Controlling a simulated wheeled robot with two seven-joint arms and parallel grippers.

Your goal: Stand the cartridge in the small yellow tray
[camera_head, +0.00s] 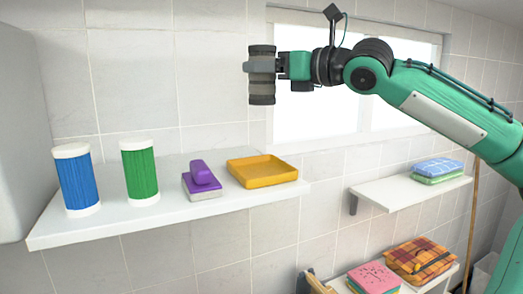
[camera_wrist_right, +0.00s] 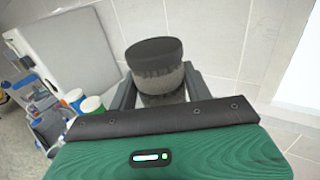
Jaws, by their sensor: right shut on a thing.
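A dark grey cartridge (camera_head: 262,89), with a black top and a lighter grey band, is held upright in my right gripper (camera_head: 262,66). The gripper is shut around its upper part, and the cartridge hangs in the air above the shelf's right part. It also shows in the right wrist view (camera_wrist_right: 154,52) between the fingers, its lower part hidden. The small yellow tray (camera_head: 262,171) lies on the white shelf at its right end. It is shallow and empty. The cartridge is above the tray in the picture and apart from it. My left gripper is not in view.
A lower shelf (camera_head: 405,193) at right holds folded towels (camera_head: 437,170). A window (camera_head: 335,115) is behind my gripper.

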